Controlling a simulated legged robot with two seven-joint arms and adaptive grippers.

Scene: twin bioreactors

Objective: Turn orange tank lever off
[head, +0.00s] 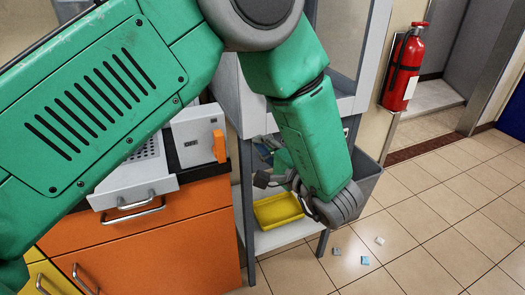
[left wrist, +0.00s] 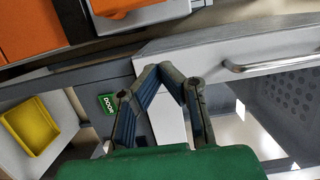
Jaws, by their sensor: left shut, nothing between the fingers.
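An orange upright part (head: 219,146) sticks out from the right side of a light grey box (head: 192,135) on the counter above the orange cabinet (head: 150,235). I cannot tell for sure whether it is the tank lever, or which way it is set. My left forearm reaches past it to the right and bends down. The left gripper is largely hidden behind the forearm in the head view. In the left wrist view, the left gripper (left wrist: 170,70) is shut and empty, its fingertips together in front of a grey-white panel. My right gripper is not in view.
A yellow tray (head: 277,210) sits on a low shelf beside the orange cabinet. A grey bin (head: 366,182) stands right of it. Small pieces (head: 365,260) lie on the tiled floor. A red fire extinguisher (head: 404,68) hangs at the back. Floor on the right is clear.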

